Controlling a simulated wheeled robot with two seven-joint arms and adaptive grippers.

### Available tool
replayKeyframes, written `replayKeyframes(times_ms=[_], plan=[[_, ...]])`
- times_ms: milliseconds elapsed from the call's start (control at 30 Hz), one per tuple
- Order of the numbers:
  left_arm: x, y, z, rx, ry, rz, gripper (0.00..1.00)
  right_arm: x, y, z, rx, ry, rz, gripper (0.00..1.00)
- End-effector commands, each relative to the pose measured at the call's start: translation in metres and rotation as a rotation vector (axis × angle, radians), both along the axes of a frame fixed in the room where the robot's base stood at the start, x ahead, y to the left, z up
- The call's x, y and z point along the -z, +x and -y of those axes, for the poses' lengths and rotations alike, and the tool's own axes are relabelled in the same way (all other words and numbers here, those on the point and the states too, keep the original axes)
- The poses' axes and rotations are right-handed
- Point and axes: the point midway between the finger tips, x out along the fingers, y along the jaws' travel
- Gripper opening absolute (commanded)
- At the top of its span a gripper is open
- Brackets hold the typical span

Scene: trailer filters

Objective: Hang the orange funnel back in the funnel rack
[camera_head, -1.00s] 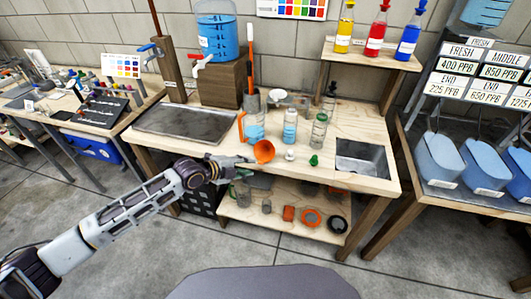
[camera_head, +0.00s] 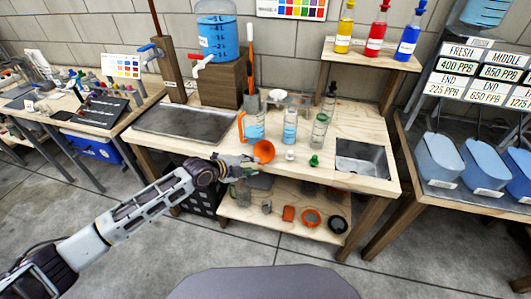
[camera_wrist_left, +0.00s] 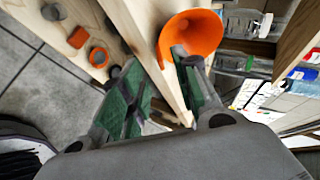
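The orange funnel (camera_head: 263,151) is at the front edge of the wooden bench, its wide mouth facing the head camera. It also shows in the left wrist view (camera_wrist_left: 192,36), beyond the right-hand finger, which overlaps its lower rim. My left gripper (camera_head: 245,160) is just left of the funnel in the head view. In the wrist view its green-padded fingers (camera_wrist_left: 160,85) are spread apart with nothing clearly between them. Whether a finger touches the funnel is unclear. A small white stand (camera_head: 291,98) is at the back of the bench; I cannot tell whether it is the funnel rack. My right gripper is out of view.
A pitcher with an orange handle (camera_head: 254,127), a clear bottle (camera_head: 290,127) and a glass cylinder (camera_head: 319,131) stand behind the funnel. A green stopper (camera_head: 314,161) is to its right. The lower shelf (camera_head: 270,227) holds several small parts. A metal sink (camera_head: 362,158) is at the right.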

Motion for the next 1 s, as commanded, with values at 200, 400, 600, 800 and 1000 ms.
replayKeyframes(times_ms=[200,400,600,800,1000], plan=[[0.009,0.012,0.011,0.001,-0.002,-0.002,0.31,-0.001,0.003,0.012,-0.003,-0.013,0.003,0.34],[0.015,0.02,0.02,0.001,-0.001,0.001,0.31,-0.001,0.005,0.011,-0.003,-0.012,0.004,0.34],[0.018,0.022,0.022,0.001,-0.001,0.001,0.31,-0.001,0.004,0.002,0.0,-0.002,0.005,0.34],[0.018,0.022,0.022,0.001,-0.001,0.001,0.31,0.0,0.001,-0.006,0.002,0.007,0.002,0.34],[0.018,0.022,0.022,0.001,-0.001,0.001,0.31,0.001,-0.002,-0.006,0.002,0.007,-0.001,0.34]])
